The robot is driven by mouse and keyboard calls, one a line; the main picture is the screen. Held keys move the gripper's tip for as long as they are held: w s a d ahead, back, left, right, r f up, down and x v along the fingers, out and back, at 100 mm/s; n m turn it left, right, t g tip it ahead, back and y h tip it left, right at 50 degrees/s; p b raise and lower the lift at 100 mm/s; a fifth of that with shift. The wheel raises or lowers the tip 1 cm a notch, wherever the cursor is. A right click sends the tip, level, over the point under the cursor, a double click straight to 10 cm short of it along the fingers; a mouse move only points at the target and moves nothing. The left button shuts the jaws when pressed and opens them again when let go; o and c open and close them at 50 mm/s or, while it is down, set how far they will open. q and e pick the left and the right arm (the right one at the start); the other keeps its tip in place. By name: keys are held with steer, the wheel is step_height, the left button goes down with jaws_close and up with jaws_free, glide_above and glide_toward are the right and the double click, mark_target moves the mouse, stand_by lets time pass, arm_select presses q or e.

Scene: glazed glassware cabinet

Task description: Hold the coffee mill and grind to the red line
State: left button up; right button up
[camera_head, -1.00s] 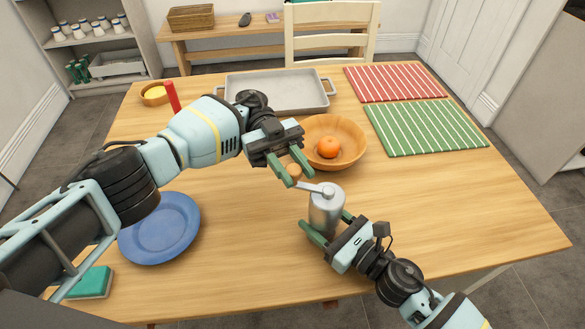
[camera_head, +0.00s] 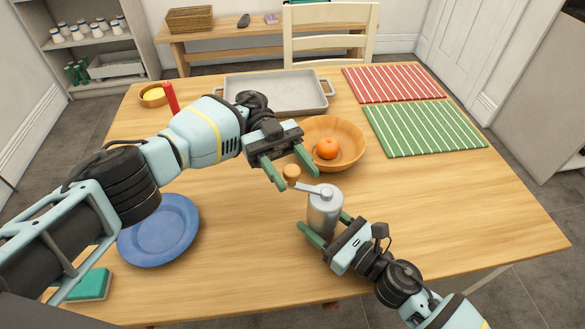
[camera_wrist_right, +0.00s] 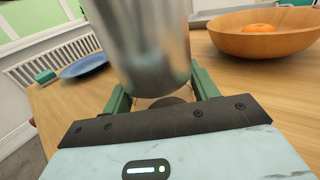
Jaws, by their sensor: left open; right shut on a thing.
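The silver coffee mill (camera_head: 324,212) stands upright near the front right of the table, its crank arm pointing left to a round wooden knob (camera_head: 291,174). My right gripper (camera_head: 325,228) is shut on the mill's body; the mill also fills the top of the right wrist view (camera_wrist_right: 148,45). My left gripper (camera_head: 297,178) is open, with the knob between or just under its green fingers; I cannot tell whether they touch it. I see no red line on the mill in these views.
A wooden bowl (camera_head: 350,139) with an orange (camera_head: 327,148) sits just behind the left gripper. A blue plate (camera_head: 158,229) and a green sponge (camera_head: 92,284) lie at left. A grey tray (camera_head: 285,90) and red (camera_head: 394,83) and green (camera_head: 424,127) striped mats lie behind. The right front table is clear.

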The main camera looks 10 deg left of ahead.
arm_select(q)
step_height(320, 180, up, 10)
stand_by(0.5)
steer(key=shift+a+f, duration=0.1)
steer(key=shift+f, duration=0.2)
steer(key=c, duration=0.5)
steer(key=shift+f+n+h, duration=0.3)
steer(key=shift+f+h, duration=0.05)
steer(key=shift+h, duration=0.25)
steer(key=shift+c, duration=1.3)
steer(key=a+f+n+t+h, duration=0.1)
steer(key=t+h, duration=0.1)
steer(key=a+f+n+t+h, duration=0.1)
steer(key=f+n+t+h, duration=0.1)
steer(key=a+f+n+t+h, duration=0.1)
steer(key=f+n+t+h, duration=0.1)
steer(key=h, duration=0.1)
steer(key=shift+s+a, duration=0.35)
steer(key=shift+s, duration=0.05)
jaws_close()
steer(key=n+t+y, duration=0.2)
steer(key=n+t, duration=0.9)
steer(key=t, duration=0.6)
glide_toward(293, 169)
steer(key=s+a+r, duration=0.1)
steer(key=a, duration=0.5)
steer(key=s+r+n+t+y, duration=0.1)
steer(key=s+y, duration=0.3)
steer(key=s, duration=0.2)
steer(key=shift+r, duration=0.3)
